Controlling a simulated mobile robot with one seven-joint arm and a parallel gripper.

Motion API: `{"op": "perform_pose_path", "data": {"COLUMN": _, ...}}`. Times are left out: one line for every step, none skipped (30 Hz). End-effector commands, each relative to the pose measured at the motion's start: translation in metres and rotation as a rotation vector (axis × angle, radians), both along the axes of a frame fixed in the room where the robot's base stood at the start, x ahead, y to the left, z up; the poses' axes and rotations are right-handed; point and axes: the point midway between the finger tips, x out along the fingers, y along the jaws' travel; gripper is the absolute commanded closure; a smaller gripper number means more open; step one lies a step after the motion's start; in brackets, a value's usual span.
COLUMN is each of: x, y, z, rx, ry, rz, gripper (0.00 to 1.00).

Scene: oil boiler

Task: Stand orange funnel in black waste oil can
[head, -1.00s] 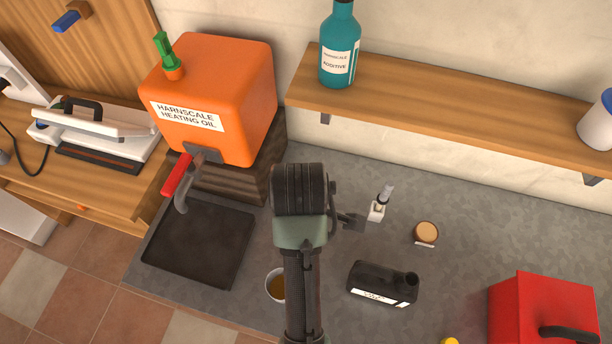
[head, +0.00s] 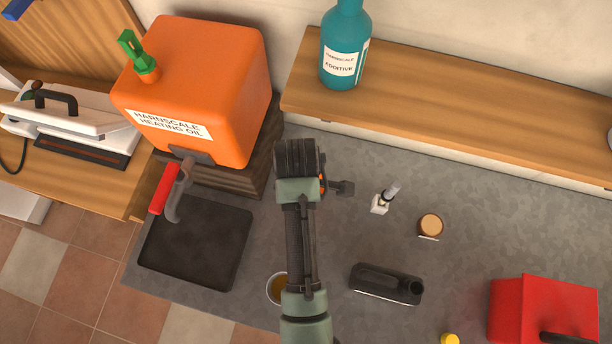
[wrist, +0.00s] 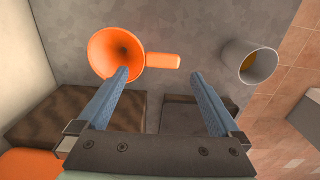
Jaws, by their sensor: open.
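In the head view my arm hides most of the funnel; only a sliver of orange (head: 322,186) shows beside my gripper (head: 341,188). The black can (head: 380,281) rests on the grey worktop to the lower right of my gripper, its round opening (head: 416,288) at its right end.
A cup of amber liquid (wrist: 250,62) stands right of the funnel. A dark tray (head: 196,243) lies below the orange heating-oil tank (head: 195,90). A red can (head: 535,310), a small white bottle (head: 381,203) and a round tan-topped item (head: 430,225) stand at right.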

Motion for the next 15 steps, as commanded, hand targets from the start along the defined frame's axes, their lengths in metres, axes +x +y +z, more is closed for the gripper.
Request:
{"op": "perform_pose_path", "data": {"x": 0.0, "y": 0.0, "z": -0.004, "rx": -0.001, "ry": 0.001, "rz": 0.0, "gripper": 0.0}}
{"op": "perform_pose_path", "data": {"x": 0.0, "y": 0.0, "z": -0.005, "rx": 0.0, "ry": 0.001, "rz": 0.0, "gripper": 0.0}}
{"op": "perform_pose_path", "data": {"x": 0.0, "y": 0.0, "z": -0.007, "rx": 0.0, "ry": 0.0, "rz": 0.0, "gripper": 0.0}}
{"op": "perform_pose_path", "data": {"x": 0.0, "y": 0.0, "z": -0.008, "rx": 0.0, "ry": 0.0, "rz": 0.0, "gripper": 0.0}}
{"op": "perform_pose_path", "data": {"x": 0.0, "y": 0.0, "z": -0.01, "rx": 0.0, "ry": 0.0, "rz": 0.0, "gripper": 0.0}}
{"op": "perform_pose_path", "data": {"x": -0.001, "y": 0.001, "z": -0.014, "rx": 0.0, "ry": 0.002, "rz": 0.0, "gripper": 0.0}}
{"op": "perform_pose_path", "data": {"x": -0.001, "y": 0.001, "z": -0.017, "rx": 0.0, "ry": 0.002, "rz": 0.0, "gripper": 0.0}}
{"op": "perform_pose_path", "data": {"x": -0.002, "y": 0.002, "z": -0.021, "rx": 0.0, "ry": 0.003, "rz": 0.0, "gripper": 0.0}}
{"op": "perform_pose_path", "data": {"x": -0.002, "y": 0.002, "z": -0.026, "rx": 0.0, "ry": 0.002, "rz": 0.0, "gripper": 0.0}}
{"op": "perform_pose_path", "data": {"x": -0.002, "y": 0.003, "z": -0.03, "rx": 0.0, "ry": 0.003, "rz": 0.0, "gripper": 0.0}}
{"op": "perform_pose_path", "data": {"x": -0.002, "y": 0.004, "z": -0.034, "rx": 0.0, "ry": 0.003, "rz": 0.0, "gripper": 0.0}}
{"op": "perform_pose_path", "data": {"x": -0.002, "y": 0.004, "z": -0.04, "rx": 0.0, "ry": 0.002, "rz": 0.0, "gripper": 0.0}}
{"op": "perform_pose_path", "data": {"x": -0.002, "y": 0.004, "z": -0.045, "rx": 0.0, "ry": 0.002, "rz": 0.0, "gripper": 0.0}}
{"op": "perform_pose_path", "data": {"x": -0.002, "y": 0.004, "z": -0.048, "rx": 0.0, "ry": 0.001, "rz": 0.0, "gripper": 0.0}}
{"op": "perform_pose_path", "data": {"x": -0.002, "y": 0.004, "z": -0.052, "rx": 0.0, "ry": 0.001, "rz": 0.0, "gripper": 0.0}}
